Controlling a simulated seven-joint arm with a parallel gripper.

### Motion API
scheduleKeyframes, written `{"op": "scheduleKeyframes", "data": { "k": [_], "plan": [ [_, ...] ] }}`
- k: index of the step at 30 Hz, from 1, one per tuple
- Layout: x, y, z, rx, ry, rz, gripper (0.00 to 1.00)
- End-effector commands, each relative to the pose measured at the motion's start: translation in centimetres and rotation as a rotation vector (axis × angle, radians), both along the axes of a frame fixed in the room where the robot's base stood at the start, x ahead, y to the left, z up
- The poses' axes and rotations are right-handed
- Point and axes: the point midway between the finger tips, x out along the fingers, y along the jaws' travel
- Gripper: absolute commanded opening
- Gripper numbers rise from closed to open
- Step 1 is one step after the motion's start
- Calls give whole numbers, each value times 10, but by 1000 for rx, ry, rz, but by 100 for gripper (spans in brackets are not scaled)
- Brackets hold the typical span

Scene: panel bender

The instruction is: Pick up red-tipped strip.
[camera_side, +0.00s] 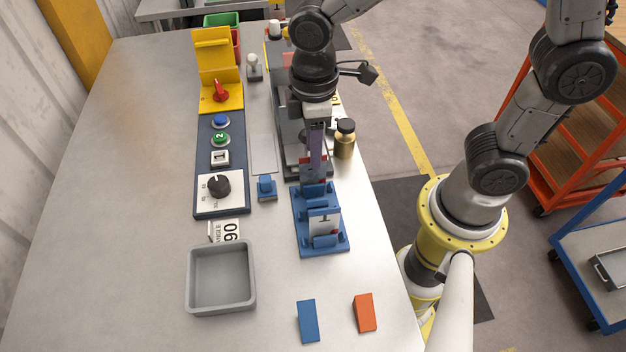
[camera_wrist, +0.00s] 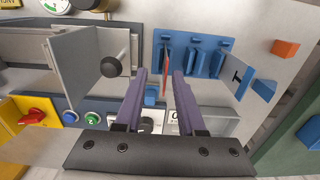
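A thin red-tipped strip (camera_wrist: 166,76) stands upright, seen nearly edge-on, at one end of the slotted blue rack (camera_wrist: 198,57). In the wrist view it lies between the two purple fingers of my gripper (camera_wrist: 161,78). The fingers are spread, with gaps to the strip on both sides; I cannot tell how deep they reach along it. In the side view my gripper (camera_side: 314,172) points down at the far end of the blue rack (camera_side: 307,239), and the fingers largely hide the strip there. A pale marked plate (camera_side: 324,221) stands at the rack's near end.
The bender (camera_side: 290,130) with a pale plate and black-knobbed handle (camera_wrist: 115,66) is just beyond the rack. A brass weight (camera_side: 344,140) stands to the right. A control panel (camera_side: 235,190), grey tray (camera_side: 220,247), blue block (camera_side: 308,321) and orange block (camera_side: 365,313) surround open tabletop.

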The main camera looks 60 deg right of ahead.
Motion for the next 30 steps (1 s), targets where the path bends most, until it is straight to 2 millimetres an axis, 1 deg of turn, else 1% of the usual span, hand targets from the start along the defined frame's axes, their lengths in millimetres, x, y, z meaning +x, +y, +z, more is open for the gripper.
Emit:
{"op": "scheduleKeyframes", "data": {
  "k": [6,10,14,20,21,26,27,30],
  "plan": [
    [-5,6,-29,-4,6,3,39],
    [-4,7,-44,-1,4,0,39],
    [-4,7,-50,-1,3,0,39],
    [-4,7,-50,-1,2,0,39],
    [-3,7,-50,-1,1,0,32],
    [-3,7,-50,-1,1,0,3],
    [-3,7,-50,-1,1,0,0],
    [-3,7,-50,-1,1,0,0]
  ]
}}
